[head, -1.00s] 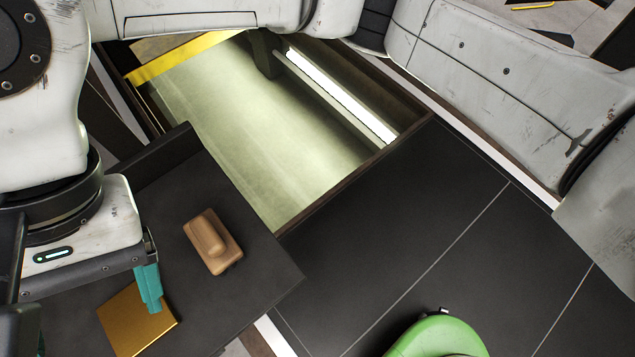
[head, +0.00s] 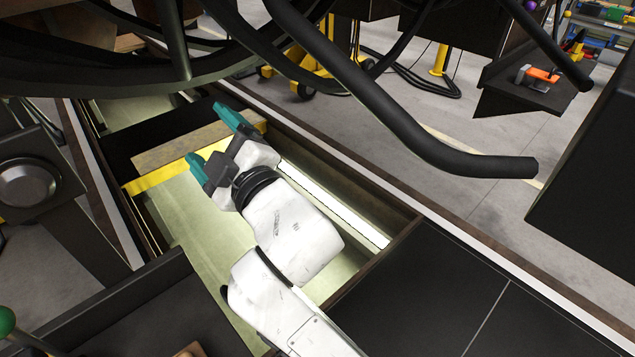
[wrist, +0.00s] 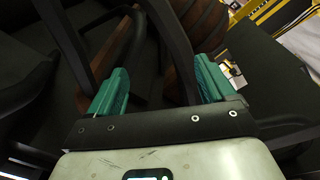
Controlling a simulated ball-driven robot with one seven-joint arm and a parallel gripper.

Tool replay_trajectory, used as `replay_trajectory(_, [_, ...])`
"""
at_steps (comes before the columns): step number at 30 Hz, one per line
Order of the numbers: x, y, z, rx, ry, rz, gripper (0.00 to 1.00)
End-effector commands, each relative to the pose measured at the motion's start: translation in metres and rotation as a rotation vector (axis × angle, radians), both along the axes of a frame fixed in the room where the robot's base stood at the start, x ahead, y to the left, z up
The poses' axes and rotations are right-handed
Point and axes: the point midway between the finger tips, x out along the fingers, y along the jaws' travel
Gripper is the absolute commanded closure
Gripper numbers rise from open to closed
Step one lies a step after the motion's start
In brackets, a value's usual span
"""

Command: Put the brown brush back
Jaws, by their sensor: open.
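The brown brush (head: 190,350) barely shows at the bottom edge of the head view, on the dark tray (head: 150,295); most of it is cut off. My gripper (head: 208,132) is open, its teal fingers apart, above the lit pit near the yellow strip. It is well away from the brush, farther up the picture. In the wrist view my gripper (wrist: 160,85) shows nothing held between its fingers. The brush is not seen in the wrist view.
The lit pit (head: 185,215) has a dark frame and yellow strip (head: 165,175). Black bars and curved dark metal (head: 400,130) hang across the top. Dark floor panels (head: 430,290) lie clear at lower right. Brown rounded parts (wrist: 195,25) and dark bars lie beyond the fingers.

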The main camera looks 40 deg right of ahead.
Motion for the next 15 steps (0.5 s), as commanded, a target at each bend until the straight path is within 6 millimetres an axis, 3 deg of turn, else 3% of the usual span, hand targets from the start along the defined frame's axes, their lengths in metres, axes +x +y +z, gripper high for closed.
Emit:
replay_trajectory(1, [-0.008,-0.014,-0.047,0.091,0.138,-0.027,0.17])
replay_trajectory(3, [-0.025,-0.031,-0.107,0.213,0.321,-0.072,0.17])
replay_trajectory(5, [-0.048,-0.043,-0.156,0.311,0.474,-0.118,0.17])
replay_trajectory(9, [-0.123,-0.063,-0.26,0.519,0.825,-0.249,0.17])
replay_trajectory(12, [-0.188,-0.072,-0.313,0.638,1.052,-0.358,0.17])
replay_trajectory(15, [-0.247,-0.077,-0.347,0.721,1.236,-0.461,0.17])
